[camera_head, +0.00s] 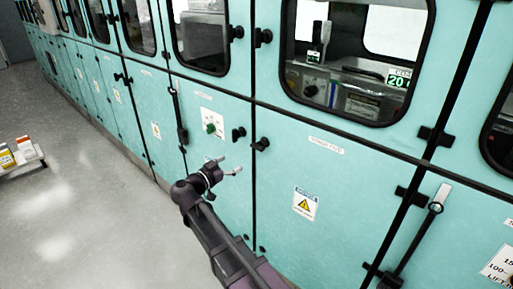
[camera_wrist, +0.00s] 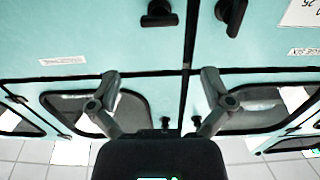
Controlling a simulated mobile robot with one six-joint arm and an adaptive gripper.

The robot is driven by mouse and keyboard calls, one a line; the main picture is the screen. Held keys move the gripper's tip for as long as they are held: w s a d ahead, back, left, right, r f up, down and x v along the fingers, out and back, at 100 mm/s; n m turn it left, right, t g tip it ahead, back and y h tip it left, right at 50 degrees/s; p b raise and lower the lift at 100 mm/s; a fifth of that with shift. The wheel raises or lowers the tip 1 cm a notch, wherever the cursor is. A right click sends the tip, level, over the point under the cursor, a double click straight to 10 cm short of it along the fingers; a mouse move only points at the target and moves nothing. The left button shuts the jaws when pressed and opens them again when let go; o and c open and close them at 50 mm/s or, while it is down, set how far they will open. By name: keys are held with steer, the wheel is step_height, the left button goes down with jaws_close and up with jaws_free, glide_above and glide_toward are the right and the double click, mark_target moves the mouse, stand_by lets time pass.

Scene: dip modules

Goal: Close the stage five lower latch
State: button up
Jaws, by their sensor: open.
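The stage five lower door (camera_head: 285,195) is a teal panel with a "STAGE FIVE" label (camera_head: 326,145). Its black latch (camera_head: 261,144) sits at the top left corner, beside the seam. In the wrist view, which looks upside down, this latch (camera_wrist: 158,13) is at the top, left of the seam, and its handle lies roughly sideways. My gripper (camera_head: 226,166) is open and empty, below and left of the latch in the head view. In the wrist view its two fingers (camera_wrist: 172,82) are spread on either side of the seam. I see no contact with the latch.
Upper latches (camera_head: 262,37) flank the seam above. A long handle (camera_head: 180,120) stands left and a lever (camera_head: 420,230) right. The floor (camera_head: 90,200) at left is mostly clear.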

mark_target(255, 148)
steer(key=x, duration=1.3)
